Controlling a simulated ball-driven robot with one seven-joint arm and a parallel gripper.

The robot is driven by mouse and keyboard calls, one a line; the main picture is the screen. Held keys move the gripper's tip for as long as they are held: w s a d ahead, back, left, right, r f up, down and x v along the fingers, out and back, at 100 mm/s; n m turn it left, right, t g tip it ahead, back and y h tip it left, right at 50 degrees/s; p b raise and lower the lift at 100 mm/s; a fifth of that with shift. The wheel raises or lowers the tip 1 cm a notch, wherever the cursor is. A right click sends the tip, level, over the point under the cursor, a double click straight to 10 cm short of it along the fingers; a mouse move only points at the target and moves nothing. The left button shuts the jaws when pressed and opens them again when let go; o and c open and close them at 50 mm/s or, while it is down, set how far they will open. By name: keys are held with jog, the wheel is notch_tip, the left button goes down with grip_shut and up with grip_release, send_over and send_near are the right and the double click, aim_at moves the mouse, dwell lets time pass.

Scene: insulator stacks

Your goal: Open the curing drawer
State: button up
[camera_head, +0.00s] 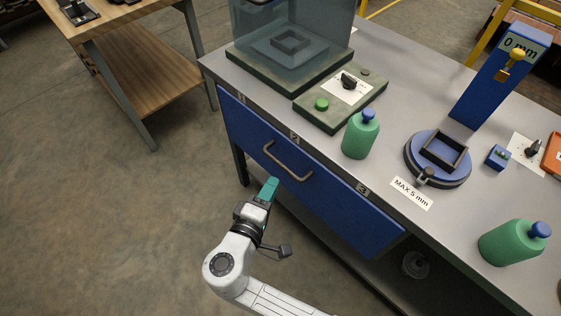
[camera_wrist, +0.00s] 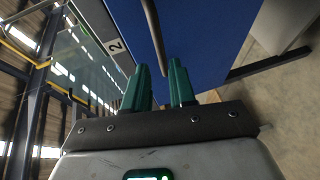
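The curing drawer (camera_head: 325,197) is a wide blue front under the grey bench top, and it looks shut, flush with the bench. Its grey bar handle (camera_head: 287,163) is on the upper part of the front. My gripper (camera_head: 269,186), with teal fingers, is in front of the drawer, just below the handle's left part in the head view. In the wrist view, my gripper (camera_wrist: 158,66) has its fingers apart with nothing gripped. The handle (camera_wrist: 153,35) runs down toward the gap between the fingertips, against the blue drawer front (camera_wrist: 205,40). Whether the fingers touch it cannot be told.
On the bench top (camera_head: 395,95) are a glass-walled chamber (camera_head: 290,45), a control box with a green button (camera_head: 321,104), green bottles (camera_head: 361,135) (camera_head: 508,242), a round turntable fixture (camera_head: 437,158) and a blue post (camera_head: 490,85). The floor (camera_head: 120,230) left of the bench is clear.

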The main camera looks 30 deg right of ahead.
aim_at(284, 165)
jog(key=x, duration=0.9)
jog(key=shift+s, duration=0.1)
grip_shut()
